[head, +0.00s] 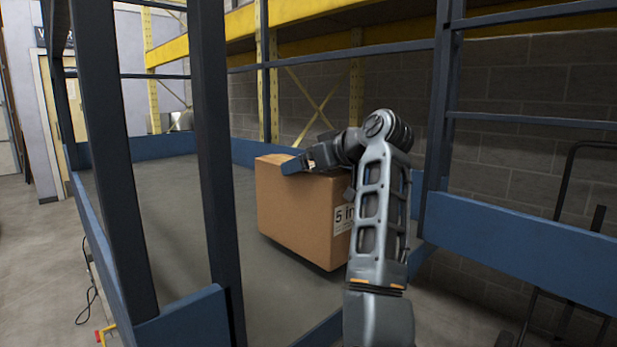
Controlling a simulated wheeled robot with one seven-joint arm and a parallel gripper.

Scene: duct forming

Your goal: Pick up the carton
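The carton (294,217) is a brown cardboard box with a white label reading "5 in" on its front right side. It stands upright on the grey deck of a blue-framed platform, in the middle of the head view. My forearm hides the carton's right side.
Dark blue posts (214,140) and rails frame the platform, with a low blue kick board (520,250) at the right. The grey deck (180,225) left of the carton is clear. Yellow racking (262,80) and a block wall stand behind. A black cart frame is at far right.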

